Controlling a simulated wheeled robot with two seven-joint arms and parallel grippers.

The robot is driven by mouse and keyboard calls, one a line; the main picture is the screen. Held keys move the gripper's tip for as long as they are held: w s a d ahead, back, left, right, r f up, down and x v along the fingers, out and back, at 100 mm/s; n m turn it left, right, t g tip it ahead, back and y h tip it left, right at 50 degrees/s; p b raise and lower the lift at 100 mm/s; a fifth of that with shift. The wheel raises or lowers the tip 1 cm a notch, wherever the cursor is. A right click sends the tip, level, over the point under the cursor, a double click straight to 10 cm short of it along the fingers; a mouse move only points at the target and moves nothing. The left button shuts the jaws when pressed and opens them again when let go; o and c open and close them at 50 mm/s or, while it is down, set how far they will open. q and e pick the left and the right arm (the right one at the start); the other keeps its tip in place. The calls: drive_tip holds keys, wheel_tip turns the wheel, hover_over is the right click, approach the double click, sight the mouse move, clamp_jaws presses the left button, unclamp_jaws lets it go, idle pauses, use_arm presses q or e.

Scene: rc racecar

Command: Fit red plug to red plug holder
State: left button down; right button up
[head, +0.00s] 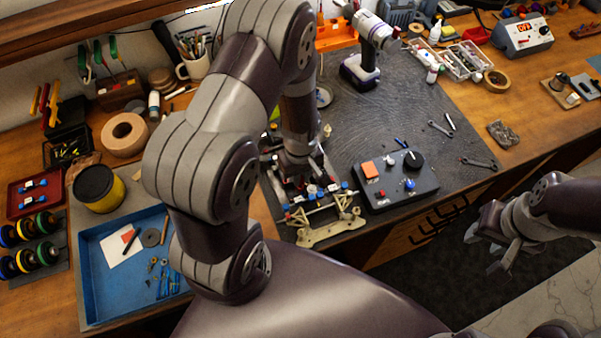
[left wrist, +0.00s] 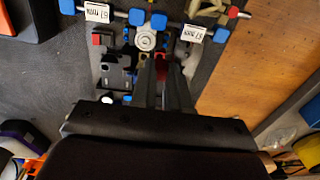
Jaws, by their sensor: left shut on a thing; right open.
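My left gripper (head: 301,178) reaches down over the racecar chassis (head: 328,222) on the dark mat. In the left wrist view its fingers (left wrist: 161,76) are shut on a small red piece, taken as the red plug (left wrist: 161,68); mostly hidden between the fingertips. The fingertips are over the chassis, beside a round silver part (left wrist: 145,40). Another small red block (left wrist: 97,39) shows at the chassis's left edge; I cannot tell whether it is the red plug holder. My right gripper (head: 497,247) is open and empty, off the table's front edge.
A control box (head: 397,183) with knobs stands right of the chassis. A blue tray (head: 100,270) lies at the left, with a yellow-black container (head: 99,188) behind it. Blue-ended rods (left wrist: 190,31) cross near the fingertips. A cordless drill (head: 365,50) stands behind.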

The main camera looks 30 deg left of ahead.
use_arm(q)
drive_tip(key=shift+f+b, duration=0.7)
drive_tip(key=shift+f, duration=0.35)
drive_tip(key=c, duration=1)
unclamp_jaws()
drive_tip(key=shift+c, duration=0.2)
drive_tip(key=shift+r, duration=0.1)
wheel_tip(320, 180, up, 13)
drive_tip(key=b, duration=0.1)
drive_tip(key=shift+f, duration=0.2)
